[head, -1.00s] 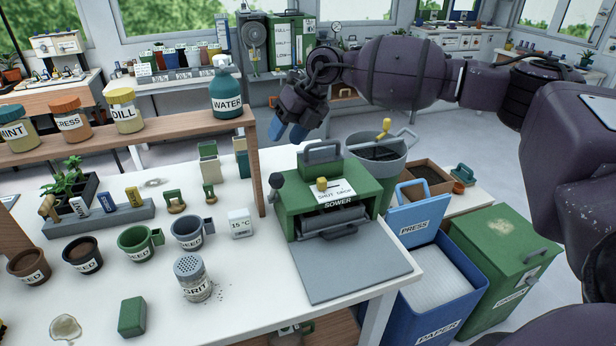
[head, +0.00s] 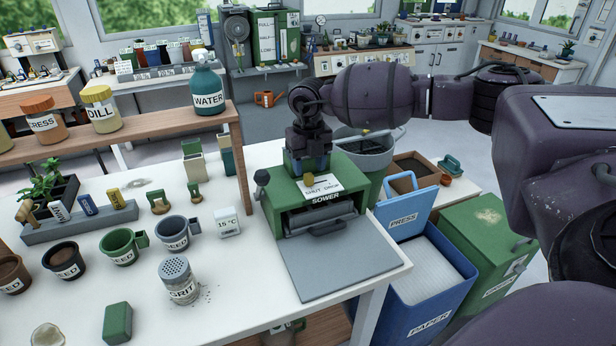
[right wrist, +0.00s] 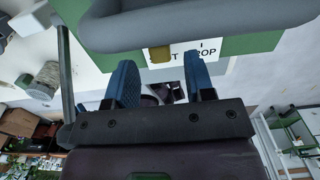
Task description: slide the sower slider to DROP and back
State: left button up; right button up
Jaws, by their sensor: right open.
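The sower (head: 355,180) is a green box on the right end of the white table. Its yellow slider knob (head: 309,180) sits at the SHUT end of the white SHUT/DROP label (head: 325,188). In the right wrist view the knob (right wrist: 160,53) partly covers the word SHUT, with DROP to its right. My right gripper (head: 308,167) is over the sower top, pointing down just behind the knob. In the wrist view its blue fingers (right wrist: 162,78) are open and apart, with nothing between them; the knob appears beyond the tips. My left gripper is out of view.
A grey handle (right wrist: 200,25) crosses close to my right gripper in the wrist view. A dark crank (head: 262,178) stands at the sower's left side. A grey bin (head: 365,150) is behind it, and the blue PAPER bin (head: 430,321) is at right. A grey tray (head: 340,265) lies in front.

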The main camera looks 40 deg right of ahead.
aim_at(309, 175)
jog(key=shift+f, duration=1.85)
grip_shut()
